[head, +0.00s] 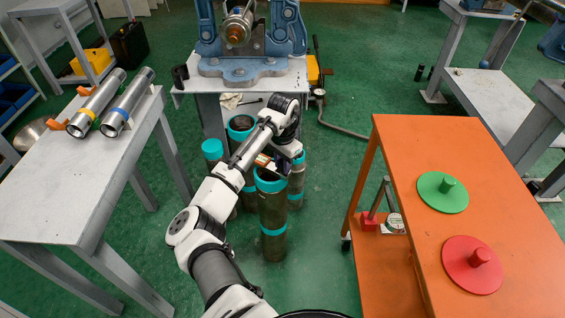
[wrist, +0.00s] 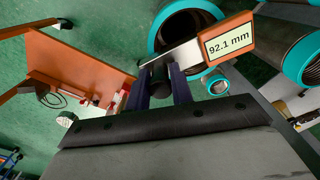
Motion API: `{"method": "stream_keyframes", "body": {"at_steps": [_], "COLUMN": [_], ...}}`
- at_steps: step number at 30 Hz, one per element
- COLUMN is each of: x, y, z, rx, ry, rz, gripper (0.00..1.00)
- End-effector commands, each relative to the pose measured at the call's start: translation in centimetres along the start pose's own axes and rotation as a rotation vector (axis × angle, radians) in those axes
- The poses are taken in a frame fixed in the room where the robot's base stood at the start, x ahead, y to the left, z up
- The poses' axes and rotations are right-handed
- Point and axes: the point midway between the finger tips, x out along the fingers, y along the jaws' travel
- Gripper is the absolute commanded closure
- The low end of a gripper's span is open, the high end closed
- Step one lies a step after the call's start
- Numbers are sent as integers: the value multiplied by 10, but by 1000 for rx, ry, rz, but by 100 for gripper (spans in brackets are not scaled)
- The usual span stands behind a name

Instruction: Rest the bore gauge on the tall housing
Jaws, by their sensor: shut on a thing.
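My gripper (head: 285,151) is shut on the bore gauge (head: 264,160), above the cluster of dark, teal-banded housings. In the wrist view my gripper's fingers (wrist: 161,85) grip the gauge's dark round handle. The gauge's orange display (wrist: 227,45) reads 92.1 mm, and a pale flat plate joins it to the handle. The tall housing (head: 273,212) stands upright at the front of the cluster, its top partly hidden below the gauge. In the wrist view an open housing mouth (wrist: 188,22) lies behind the gauge; I cannot tell whether they touch.
Other housings (head: 212,150) stand close around. An orange cart (head: 390,150) at right holds a green disc (head: 442,192) and a red disc (head: 472,264). A grey bench (head: 60,200) at left carries two steel pipes (head: 128,102). A blue vise (head: 245,68) stands behind.

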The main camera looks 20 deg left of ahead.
Motion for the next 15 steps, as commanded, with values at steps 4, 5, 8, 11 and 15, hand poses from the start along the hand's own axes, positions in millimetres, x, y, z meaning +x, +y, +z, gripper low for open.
{"method": "stream_keyframes", "body": {"at_steps": [4, 5, 8, 11, 15], "x": [1, 2, 3, 4, 4], "y": [0, 0, 0, 0, 0], "z": [0, 0, 0, 0, 0], "rx": [0, 0, 0, 0, 0], "ry": [1, 1, 1, 1, 1], "rz": [-1, -1, -1, -1, -1], "gripper": [100, 100, 100, 100, 59]}}
